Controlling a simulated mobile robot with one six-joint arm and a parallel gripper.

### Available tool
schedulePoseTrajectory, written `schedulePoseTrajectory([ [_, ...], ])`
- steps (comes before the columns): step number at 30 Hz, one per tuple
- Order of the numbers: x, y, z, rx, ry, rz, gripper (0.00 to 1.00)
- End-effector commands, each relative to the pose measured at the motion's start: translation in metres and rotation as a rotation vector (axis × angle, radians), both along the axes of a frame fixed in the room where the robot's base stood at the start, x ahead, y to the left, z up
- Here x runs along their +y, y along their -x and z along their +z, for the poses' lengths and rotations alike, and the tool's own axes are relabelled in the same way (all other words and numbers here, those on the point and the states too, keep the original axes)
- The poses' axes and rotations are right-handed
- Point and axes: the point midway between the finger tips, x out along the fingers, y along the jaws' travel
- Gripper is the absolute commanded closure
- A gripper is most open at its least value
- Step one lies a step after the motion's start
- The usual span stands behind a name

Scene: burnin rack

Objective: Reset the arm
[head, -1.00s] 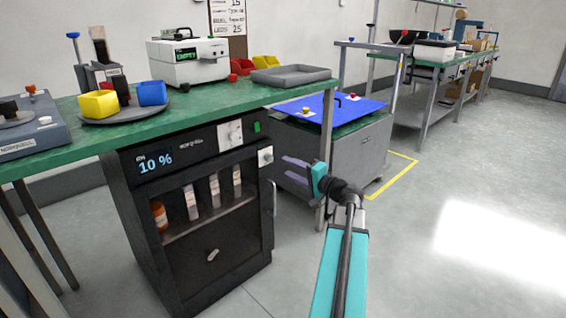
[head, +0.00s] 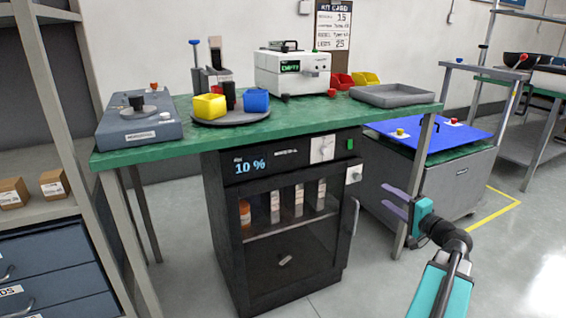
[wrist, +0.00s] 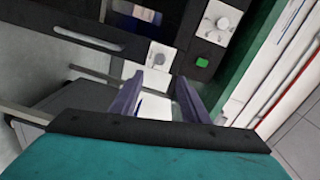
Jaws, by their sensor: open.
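My gripper (head: 396,204) is open and empty. In the head view it is at the right of the black cabinet (head: 212,210), in front of the grey cart (head: 460,190), with its purple fingers pointing left. My teal arm reaches up to it from the lower right. In the wrist view the two purple fingers (wrist: 157,100) are apart with nothing between them. Beyond them the wrist view shows the cabinet's front with a white knob plate (wrist: 219,22), a green button (wrist: 202,62) and a second white knob (wrist: 158,56).
The green workbench (head: 290,112) stands over the cabinet and carries a white tester (head: 290,72), a grey tray (head: 395,96), yellow (head: 209,107) and blue (head: 256,101) cups, and a scale (head: 140,132). A shelf rack (head: 75,140) stands left. The floor at front right is open.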

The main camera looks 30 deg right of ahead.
Motion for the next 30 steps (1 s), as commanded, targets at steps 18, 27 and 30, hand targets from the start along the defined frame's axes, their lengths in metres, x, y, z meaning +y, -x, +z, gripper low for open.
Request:
schedulePoseTrajectory([
  [18, 0.12, -0.077, -0.077, 0.283, -0.03, 0.233, 0.58],
  [27, 0.223, -0.098, -0.137, 0.511, -0.016, 0.423, 0.58],
  [30, 0.258, -0.098, -0.155, 0.586, -0.003, 0.489, 0.58],
])
